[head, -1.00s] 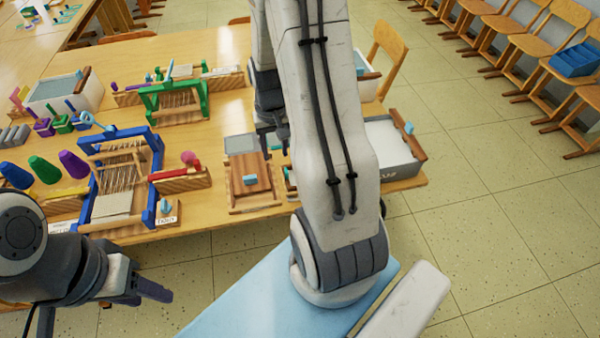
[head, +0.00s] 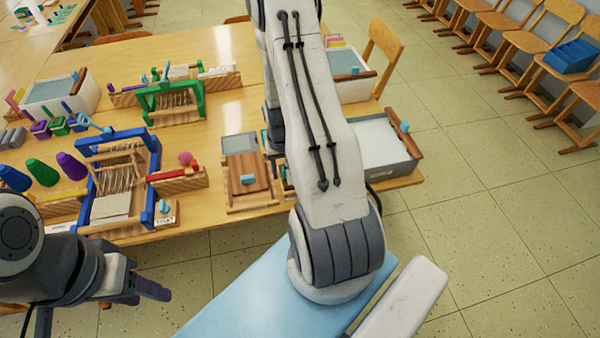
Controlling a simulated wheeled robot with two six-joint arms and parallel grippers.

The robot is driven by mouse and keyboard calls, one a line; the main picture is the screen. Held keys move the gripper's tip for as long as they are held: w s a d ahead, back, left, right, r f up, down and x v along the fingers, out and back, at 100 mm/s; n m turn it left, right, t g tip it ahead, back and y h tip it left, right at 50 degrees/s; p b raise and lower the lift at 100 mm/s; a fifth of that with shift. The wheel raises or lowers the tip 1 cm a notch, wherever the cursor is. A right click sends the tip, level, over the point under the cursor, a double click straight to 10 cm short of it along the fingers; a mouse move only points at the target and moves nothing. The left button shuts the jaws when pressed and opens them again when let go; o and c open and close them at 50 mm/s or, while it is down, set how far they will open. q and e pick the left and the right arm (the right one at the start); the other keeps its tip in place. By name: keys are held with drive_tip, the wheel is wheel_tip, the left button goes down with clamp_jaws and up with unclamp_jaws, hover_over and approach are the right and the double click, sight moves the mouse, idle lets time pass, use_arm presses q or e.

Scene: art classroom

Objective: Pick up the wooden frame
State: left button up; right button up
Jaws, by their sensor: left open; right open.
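A light wooden frame (head: 252,207) with a brown board and a small light-blue block lies near the front edge of the table, beside a grey-topped piece (head: 239,144). My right gripper (head: 273,141) is over the table close to the frame's upper right side, pointing down. It is open, but my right forearm hides much of it, and I cannot tell whether it touches anything. My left gripper (head: 148,287) is open and empty, low in front of the table's edge and left of the frame.
A blue loom (head: 153,150) and a red-ended wooden block (head: 181,184) stand left of the frame. A green loom (head: 170,88) is behind. A grey box (head: 388,167) is at the right table edge. Several cones (head: 43,172) stand at left.

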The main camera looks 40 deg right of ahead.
drive_tip(key=shift+f, duration=0.1)
clamp_jaws()
